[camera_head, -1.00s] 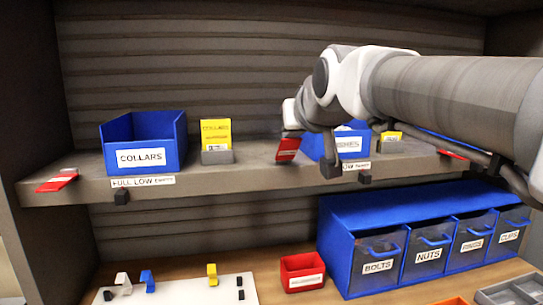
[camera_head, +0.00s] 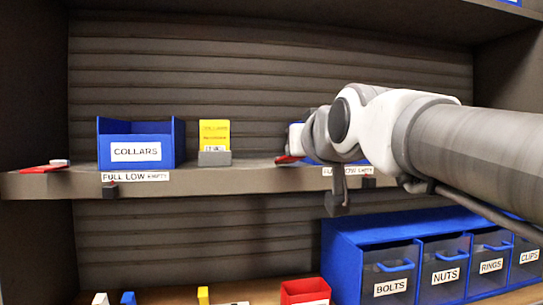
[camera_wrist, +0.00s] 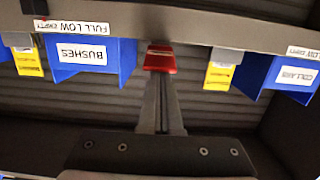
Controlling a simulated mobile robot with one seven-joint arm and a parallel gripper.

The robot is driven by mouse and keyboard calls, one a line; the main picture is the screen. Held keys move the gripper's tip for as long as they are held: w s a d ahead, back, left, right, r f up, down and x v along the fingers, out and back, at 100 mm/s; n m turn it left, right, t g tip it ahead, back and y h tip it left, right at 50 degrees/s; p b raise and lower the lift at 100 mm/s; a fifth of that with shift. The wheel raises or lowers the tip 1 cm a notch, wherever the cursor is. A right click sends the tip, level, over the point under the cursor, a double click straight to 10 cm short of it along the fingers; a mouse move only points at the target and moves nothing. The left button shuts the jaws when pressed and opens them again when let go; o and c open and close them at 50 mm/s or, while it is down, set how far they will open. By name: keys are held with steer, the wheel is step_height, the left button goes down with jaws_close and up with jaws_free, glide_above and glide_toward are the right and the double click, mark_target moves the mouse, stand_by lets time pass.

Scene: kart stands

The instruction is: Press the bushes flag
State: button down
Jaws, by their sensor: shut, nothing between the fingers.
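The red bushes flag (camera_wrist: 160,57) sits on the shelf edge beside the blue bin labelled BUSHES (camera_wrist: 88,55) in the upside-down wrist view. My gripper (camera_wrist: 161,78) is shut and empty, its fingertips right at the flag's near end; whether they touch cannot be told. In the head view, the flag (camera_head: 288,159) shows as a low red strip at the shelf edge, partly hidden by my wrist. My arm covers most of the bushes bin there, and my fingertips are hidden.
The blue COLLARS bin (camera_head: 137,151) and a yellow card (camera_head: 214,134) stand left on the shelf (camera_head: 240,180), with another red flag (camera_head: 44,168) at its left edge. Below are blue drawers (camera_head: 390,285) and a red bin (camera_head: 304,291). The shelf between card and flag is clear.

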steer(key=shift+w+r+p, duration=0.25)
steer(key=shift+r+p, duration=0.65)
steer(key=shift+r, duration=0.2)
steer(key=shift+w+r+p, duration=0.2)
steer(key=shift+r+p, duration=0.7)
steer(key=shift+r, duration=0.2)
steer(key=s+d+f, duration=0.1)
steer(key=s+d, duration=0.1)
steer(key=s, duration=0.7)
steer(key=shift+s+f, duration=0.3)
steer(key=shift+s, duration=0.1)
